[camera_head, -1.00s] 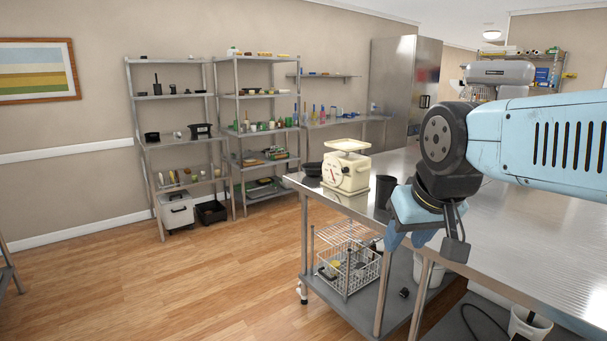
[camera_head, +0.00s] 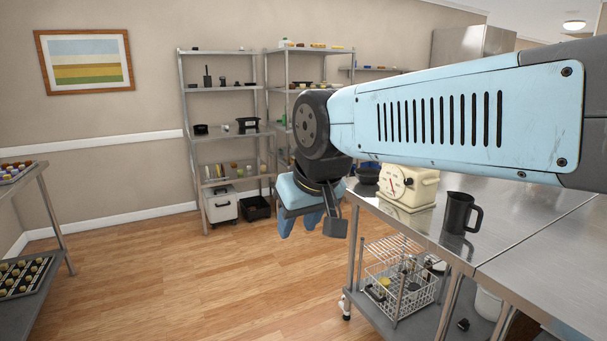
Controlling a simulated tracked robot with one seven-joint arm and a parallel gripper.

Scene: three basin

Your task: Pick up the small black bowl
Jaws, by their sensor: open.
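My gripper (camera_head: 299,222) hangs fingers down to the left of the bowl, over the floor beyond the table's left end.
The cream scale (camera_head: 408,188) stands right beside the bowl, and a black jug (camera_head: 460,212) is farther right. A wire basket (camera_head: 402,288) is on the lower shelf. Shelving (camera_head: 222,133) lines the back wall. The wooden floor (camera_head: 190,285) at left is clear.

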